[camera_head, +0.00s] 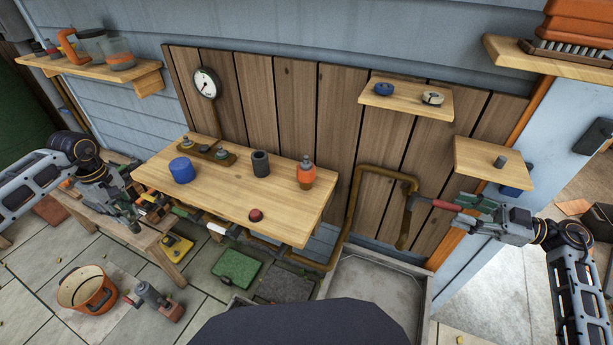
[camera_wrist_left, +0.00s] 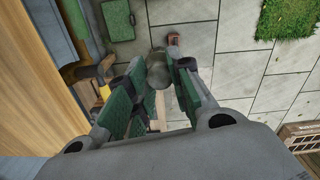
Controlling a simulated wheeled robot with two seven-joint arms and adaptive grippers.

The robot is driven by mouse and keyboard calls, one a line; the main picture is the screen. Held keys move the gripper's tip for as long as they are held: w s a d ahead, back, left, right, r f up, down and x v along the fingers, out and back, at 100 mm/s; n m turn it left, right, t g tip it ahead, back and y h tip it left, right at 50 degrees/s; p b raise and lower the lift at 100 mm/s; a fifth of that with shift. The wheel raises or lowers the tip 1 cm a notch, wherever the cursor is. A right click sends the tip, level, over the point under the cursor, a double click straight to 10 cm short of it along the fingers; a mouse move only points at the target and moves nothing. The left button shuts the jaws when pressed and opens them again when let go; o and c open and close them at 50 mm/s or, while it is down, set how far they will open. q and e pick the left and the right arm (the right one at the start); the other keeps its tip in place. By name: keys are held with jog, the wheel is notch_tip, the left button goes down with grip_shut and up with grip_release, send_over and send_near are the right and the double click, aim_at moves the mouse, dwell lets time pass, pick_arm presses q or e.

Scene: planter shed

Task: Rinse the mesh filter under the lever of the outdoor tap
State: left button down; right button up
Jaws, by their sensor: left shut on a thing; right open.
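My left gripper (camera_head: 136,218) is beside the left end of the wooden table. It is shut on a grey-green rounded piece (camera_wrist_left: 157,70), seen between its fingers in the left wrist view. The fingers hide much of it, and I cannot make out a mesh. The outdoor tap's brown pipe (camera_head: 352,205) climbs the plank wall and bends right to a downward spout (camera_head: 404,230). The tap's red lever (camera_head: 445,205) sticks out to the right of the spout. My right gripper (camera_head: 470,203) is open at the lever's right end; I cannot tell whether they touch.
A stone basin (camera_head: 381,292) lies below the spout. An orange bucket (camera_head: 88,290) stands on the paving. Two small shelves hang near the tap.

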aim_at(438, 203)
jog(key=shift+b+x, duration=0.4)
jog(key=shift+x, duration=3)
jog(key=shift+c, duration=0.4)
grip_shut()
